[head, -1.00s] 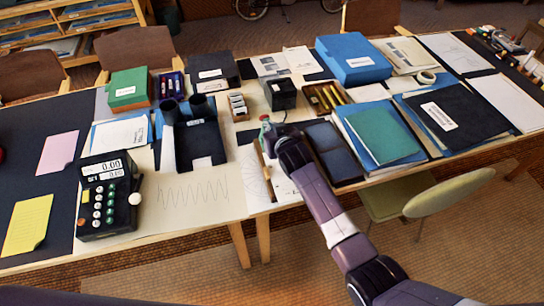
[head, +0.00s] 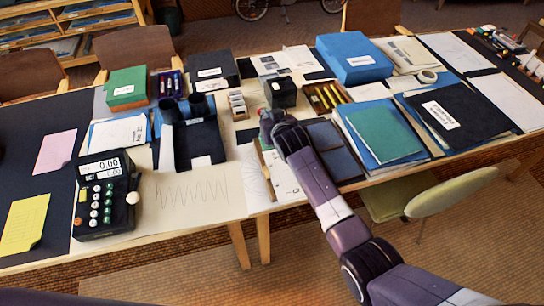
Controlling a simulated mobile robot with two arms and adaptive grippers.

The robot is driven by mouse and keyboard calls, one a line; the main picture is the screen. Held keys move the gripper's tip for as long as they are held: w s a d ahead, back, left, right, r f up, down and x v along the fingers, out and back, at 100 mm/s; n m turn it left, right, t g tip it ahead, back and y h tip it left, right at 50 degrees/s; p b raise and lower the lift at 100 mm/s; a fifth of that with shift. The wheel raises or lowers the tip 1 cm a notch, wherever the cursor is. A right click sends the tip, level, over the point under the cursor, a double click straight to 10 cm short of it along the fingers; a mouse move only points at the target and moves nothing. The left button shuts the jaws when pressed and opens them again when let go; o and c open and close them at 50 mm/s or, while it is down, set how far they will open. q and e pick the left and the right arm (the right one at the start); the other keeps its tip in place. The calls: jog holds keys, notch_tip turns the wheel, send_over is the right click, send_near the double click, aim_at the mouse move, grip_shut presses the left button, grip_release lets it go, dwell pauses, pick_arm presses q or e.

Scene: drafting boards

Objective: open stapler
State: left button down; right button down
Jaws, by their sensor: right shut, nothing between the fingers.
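My right gripper (head: 268,120) is shut over the middle of the table, at the end of a purple arm reaching in from the lower right. No stapler can be made out clearly elsewhere. My left gripper is not in view.
A black box (head: 281,92) stands just behind the gripper. A calculator-like machine (head: 105,195) stands at the left. A zigzag drawing sheet (head: 190,192) lies flat in front. A chair (head: 450,190) stands at the front edge.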

jog(key=shift+w+a, duration=0.1)
jog(key=shift+w, duration=0.05)
jog(key=shift+w+a+b, duration=0.3)
jog(key=shift+w+b, duration=0.6)
jog(key=shift+w, duration=0.05)
jog(key=shift+r, duration=0.1)
dwell(0.6)
jog(key=s+d+r+p, duration=0.1)
jog(key=s+r+p, duration=0.4)
jog(key=p, duration=0.4)
jog(key=shift+d+p, duration=0.35)
jog(key=shift+w, duration=0.1)
